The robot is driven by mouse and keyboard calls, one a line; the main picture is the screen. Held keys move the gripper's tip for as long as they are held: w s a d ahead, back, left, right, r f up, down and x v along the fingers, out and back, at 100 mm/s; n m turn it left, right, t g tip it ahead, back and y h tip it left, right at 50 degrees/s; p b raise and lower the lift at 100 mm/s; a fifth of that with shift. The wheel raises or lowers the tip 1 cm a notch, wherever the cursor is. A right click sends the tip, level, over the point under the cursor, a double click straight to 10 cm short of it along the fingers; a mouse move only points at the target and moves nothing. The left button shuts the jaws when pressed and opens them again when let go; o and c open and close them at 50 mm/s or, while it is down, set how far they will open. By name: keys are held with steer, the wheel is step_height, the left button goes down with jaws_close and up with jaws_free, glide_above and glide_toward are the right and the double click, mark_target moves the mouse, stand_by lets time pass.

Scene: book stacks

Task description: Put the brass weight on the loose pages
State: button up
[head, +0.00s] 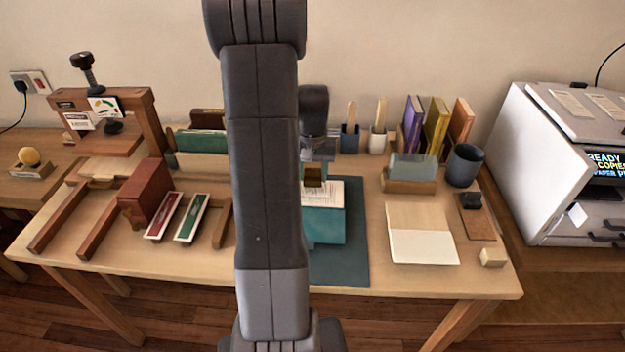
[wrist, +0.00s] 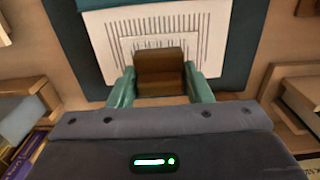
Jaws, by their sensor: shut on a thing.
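My gripper (wrist: 160,88) is shut on the brass weight (wrist: 160,64), a brownish block between its two teal fingers. In the head view the weight (head: 314,173) shows just under my gripper, partly hidden by it. The loose pages (wrist: 105,40) are white sheets with dark lines, under and around the weight in the wrist view. In the head view the pages (head: 325,198) lie on a teal block on the mat. I cannot tell whether the weight touches the pages.
A dark teal mat (head: 345,270) lies mid-table. An open folder (head: 423,245), a card holder (head: 410,185) and a dark cup (head: 465,165) stand right. A red block (head: 147,193) and two trays (head: 190,218) lie left. My arm hides part of the table's middle.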

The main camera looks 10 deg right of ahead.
mark_target(313, 169)
steer(key=shift+f, duration=1.25)
steer(key=shift+f, duration=0.2)
steer(key=o, duration=1.3)
step_height(313, 169, up, 12)
steer(key=shift+r+p, duration=0.2)
steer(key=shift+p, duration=0.25)
